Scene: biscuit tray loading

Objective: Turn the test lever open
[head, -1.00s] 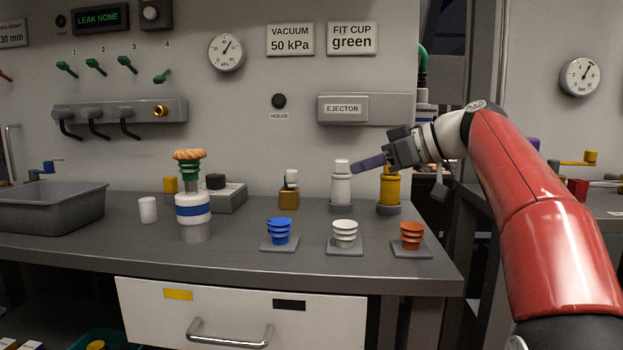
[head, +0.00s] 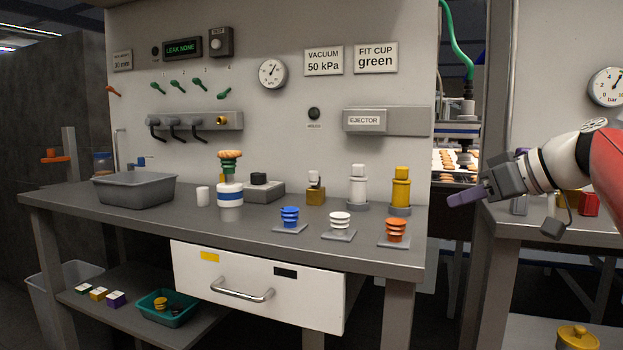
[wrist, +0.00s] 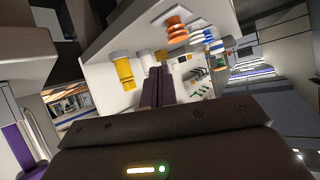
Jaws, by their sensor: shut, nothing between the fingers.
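No lever labelled as the test lever can be made out. A grey box marked TEST (head: 220,42) with a dark knob is on the wall panel, right of the green LEAK NONE display (head: 183,48). Below are several numbered green levers (head: 177,86); number 4 (head: 224,93) points a different way from the others.
The bench (head: 110,212) carries a grey bin (head: 135,188), a cup stack on a blue-banded stand (head: 230,203), blue, white and orange cups on pads along the front, and white and yellow bottles (head: 401,188) at the right. A second bench (head: 520,232) stands beyond a gap.

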